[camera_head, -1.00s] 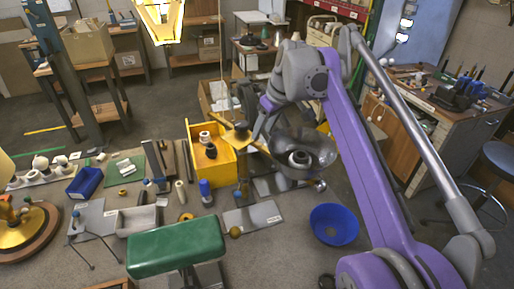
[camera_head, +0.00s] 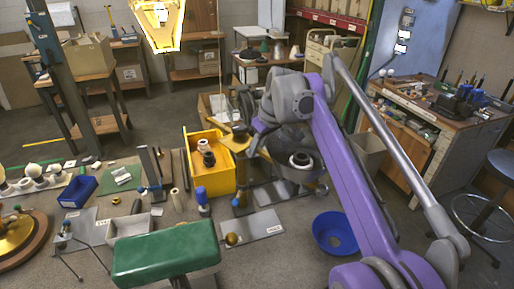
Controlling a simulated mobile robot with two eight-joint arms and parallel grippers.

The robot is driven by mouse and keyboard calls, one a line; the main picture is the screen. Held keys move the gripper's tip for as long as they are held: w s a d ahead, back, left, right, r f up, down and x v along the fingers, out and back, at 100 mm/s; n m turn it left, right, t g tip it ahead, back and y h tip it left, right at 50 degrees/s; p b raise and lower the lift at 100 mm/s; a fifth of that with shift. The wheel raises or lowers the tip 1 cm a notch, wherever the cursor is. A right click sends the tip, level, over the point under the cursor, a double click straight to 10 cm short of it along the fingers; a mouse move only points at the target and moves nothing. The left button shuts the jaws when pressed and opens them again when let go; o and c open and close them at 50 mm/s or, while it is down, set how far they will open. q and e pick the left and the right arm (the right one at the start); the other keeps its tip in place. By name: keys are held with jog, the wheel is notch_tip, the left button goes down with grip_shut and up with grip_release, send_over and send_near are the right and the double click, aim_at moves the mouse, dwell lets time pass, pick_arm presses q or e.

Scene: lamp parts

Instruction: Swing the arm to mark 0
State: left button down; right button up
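A jointed lamp stands in the middle of the bench area. Its brass arm (camera_head: 238,133) runs from beside the yellow bin toward the right, and a grey dish-shaped shade (camera_head: 302,178) hangs at its right, with a dark round fitting (camera_head: 301,160) inside. My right gripper (camera_head: 256,136) is at the brass arm, just left of the shade. My purple and grey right arm covers part of the shade and arm. The fingers are small and overlap the lamp, so their opening and any grip are unclear. No mark 0 is readable. My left gripper is not in view.
A yellow bin (camera_head: 221,179) holding small parts stands just left of the lamp. A blue bowl (camera_head: 334,246) is below right, and a green padded stool (camera_head: 165,254) is in front. A grey plate (camera_head: 262,225) lies before the lamp. A lit lantern (camera_head: 160,22) hangs above left.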

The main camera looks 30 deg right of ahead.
aim_at(238, 147)
grip_shut()
dwell(0.9)
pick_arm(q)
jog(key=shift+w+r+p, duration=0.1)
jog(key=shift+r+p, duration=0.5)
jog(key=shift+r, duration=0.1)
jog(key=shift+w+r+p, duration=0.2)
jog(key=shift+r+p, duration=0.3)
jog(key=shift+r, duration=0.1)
pick_arm(e)
jog(key=shift+a+m+h, duration=0.5)
jog(key=shift+a+m, duration=0.3)
jog(key=shift+m, duration=0.5)
jog(key=shift+a+m+h, duration=0.5)
jog(key=shift+a+m, duration=0.25)
jog(key=shift+m, duration=0.55)
jog(key=o, duration=0.6)
grip_release()
